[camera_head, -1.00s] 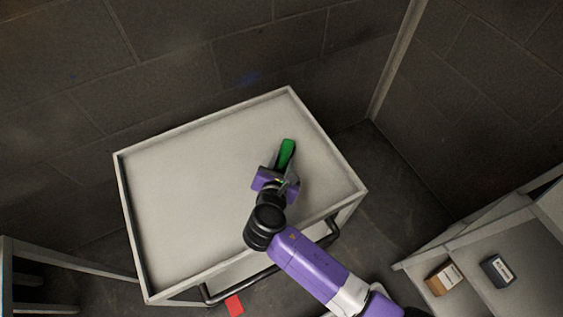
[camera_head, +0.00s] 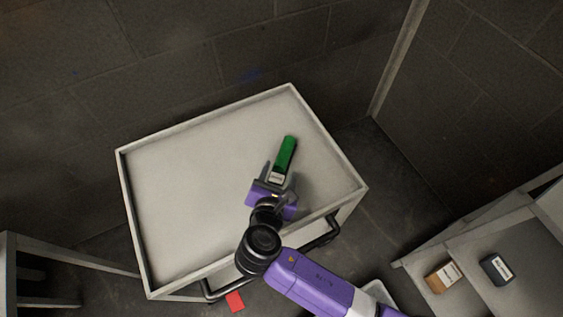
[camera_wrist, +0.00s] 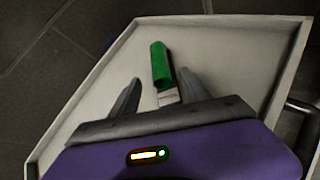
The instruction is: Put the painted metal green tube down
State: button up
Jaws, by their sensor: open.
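The green tube (camera_head: 286,153) lies on the light grey top of the cart (camera_head: 190,185), right of its middle. Its near end carries a pale label with dark marks. My gripper (camera_head: 273,184) is just on the near side of the tube, with its jaws open. In the wrist view, the tube (camera_wrist: 160,66) lies ahead of my gripper (camera_wrist: 156,88), and its pale end sits between the two spread fingers with gaps on both sides. The tube rests apart from the fingers.
The cart has a raised rim and a dark handle (camera_head: 322,234) at its near right. A shelf at lower right holds a brown box (camera_head: 442,277) and a dark box (camera_head: 496,269). A red piece (camera_head: 235,302) lies on the floor. The left part of the cart top is clear.

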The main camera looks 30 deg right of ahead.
jog(key=v, duration=0.5)
jog(key=shift+a+r, duration=0.1)
dwell(0.5)
